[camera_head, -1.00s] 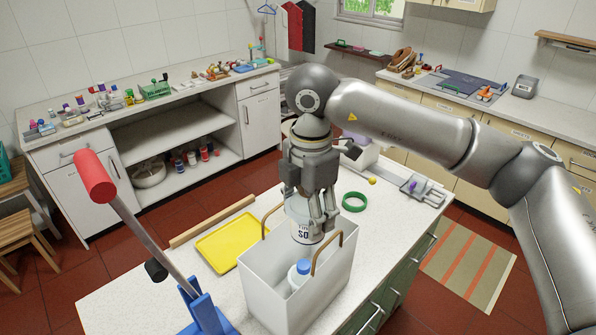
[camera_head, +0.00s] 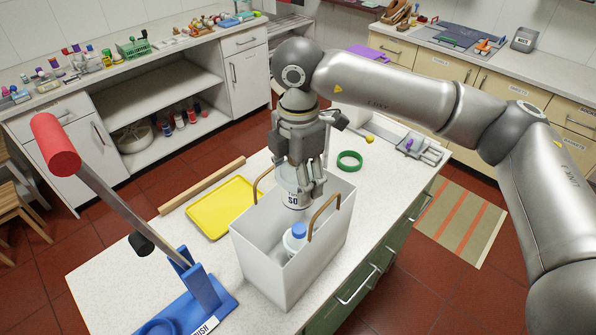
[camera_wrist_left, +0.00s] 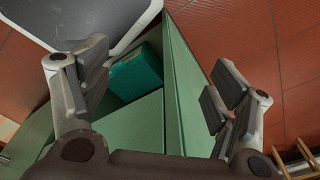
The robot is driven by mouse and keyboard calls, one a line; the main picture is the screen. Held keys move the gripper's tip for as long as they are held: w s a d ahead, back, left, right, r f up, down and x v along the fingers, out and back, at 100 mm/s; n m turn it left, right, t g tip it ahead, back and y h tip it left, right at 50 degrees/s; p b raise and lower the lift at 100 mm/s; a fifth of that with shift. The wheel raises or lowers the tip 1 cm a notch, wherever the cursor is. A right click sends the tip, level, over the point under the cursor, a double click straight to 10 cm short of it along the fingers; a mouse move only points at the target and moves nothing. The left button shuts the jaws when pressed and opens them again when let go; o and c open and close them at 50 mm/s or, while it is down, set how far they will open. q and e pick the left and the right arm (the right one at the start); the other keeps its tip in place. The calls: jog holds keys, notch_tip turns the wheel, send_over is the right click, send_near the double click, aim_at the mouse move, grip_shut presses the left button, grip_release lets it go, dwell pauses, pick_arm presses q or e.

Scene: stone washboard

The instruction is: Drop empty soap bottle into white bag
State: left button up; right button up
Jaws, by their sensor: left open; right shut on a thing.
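The white bag (camera_head: 268,262) stands upright on the island counter, with its two brown handles up. My right gripper (camera_head: 301,192) is shut on the soap bottle (camera_head: 292,200), a white bottle with "SO" readable on its label. The gripper holds it at the far part of the bag's opening, its lower end at about rim height or slightly inside; I cannot tell exactly. Another white bottle with a blue cap (camera_head: 297,237) is inside the bag. My left gripper (camera_wrist_left: 160,100) is open and empty in the left wrist view, above green panels and a teal object.
A yellow tray (camera_head: 222,207) and a wooden rod (camera_head: 203,187) lie left of the bag. A green ring (camera_head: 349,161) lies behind it. A blue stand with a red-handled lever (camera_head: 110,195) is at the front left. The counter's front middle is clear.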

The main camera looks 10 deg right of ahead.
jog(key=shift+s+r, duration=0.1)
jog(key=shift+s, duration=0.05)
jog(key=o, duration=1)
pick_arm(q)
jog(key=shift+s, duration=0.25)
jog(key=shift+w, duration=0.1)
pick_arm(e)
jog(key=shift+r, duration=0.1)
jog(key=shift+r, duration=0.3)
pick_arm(q)
jog(key=shift+w, duration=0.15)
pick_arm(e)
notch_tip(320, 180, up, 11)
jog(key=shift+r, duration=0.1)
